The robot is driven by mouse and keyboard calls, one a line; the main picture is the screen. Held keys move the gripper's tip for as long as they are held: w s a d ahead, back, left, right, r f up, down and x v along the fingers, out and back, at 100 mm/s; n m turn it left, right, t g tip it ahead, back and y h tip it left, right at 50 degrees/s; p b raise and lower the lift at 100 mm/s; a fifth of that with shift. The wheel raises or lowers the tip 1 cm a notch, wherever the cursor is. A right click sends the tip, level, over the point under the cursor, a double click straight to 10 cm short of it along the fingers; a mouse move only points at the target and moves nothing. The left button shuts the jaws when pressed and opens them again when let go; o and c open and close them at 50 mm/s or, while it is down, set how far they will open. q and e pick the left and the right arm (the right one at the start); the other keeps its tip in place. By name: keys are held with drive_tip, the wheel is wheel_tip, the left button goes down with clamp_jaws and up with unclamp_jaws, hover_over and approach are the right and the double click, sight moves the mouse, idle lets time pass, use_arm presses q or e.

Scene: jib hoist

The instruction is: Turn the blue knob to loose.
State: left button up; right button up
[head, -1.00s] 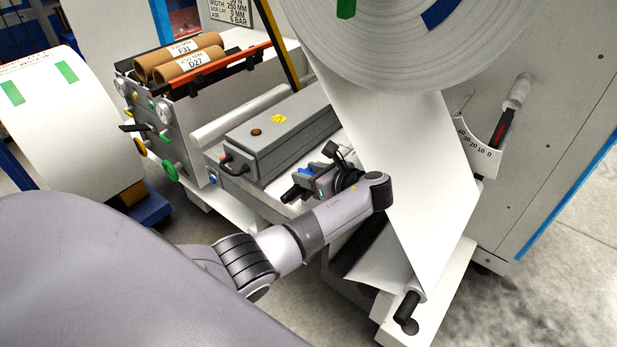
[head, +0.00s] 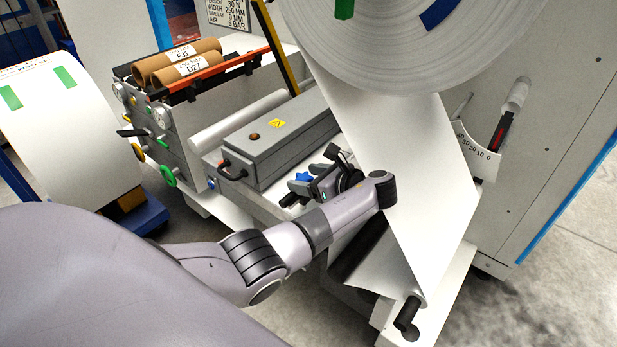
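The blue knob (head: 302,177) is a small star-shaped knob at the near end of the machine's table, just right of the long grey box. My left gripper (head: 305,184) is at the knob, its arm reaching in from the lower left. Its fingers look spread, one on the near side and one on the far side of the knob. I cannot tell whether either finger touches it. No markings for loose or tight are readable. My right gripper is not in view.
The grey box (head: 280,140) with a yellow warning label lies left of the gripper. The white web (head: 425,190) hangs from the big roll (head: 400,40) close to my wrist's right. A roller end (head: 406,314) sticks out below. Cardboard cores (head: 185,64) lie at back left.

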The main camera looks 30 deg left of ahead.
use_arm(q)
drive_tip(key=v, duration=0.7)
drive_tip(key=shift+d, duration=0.1)
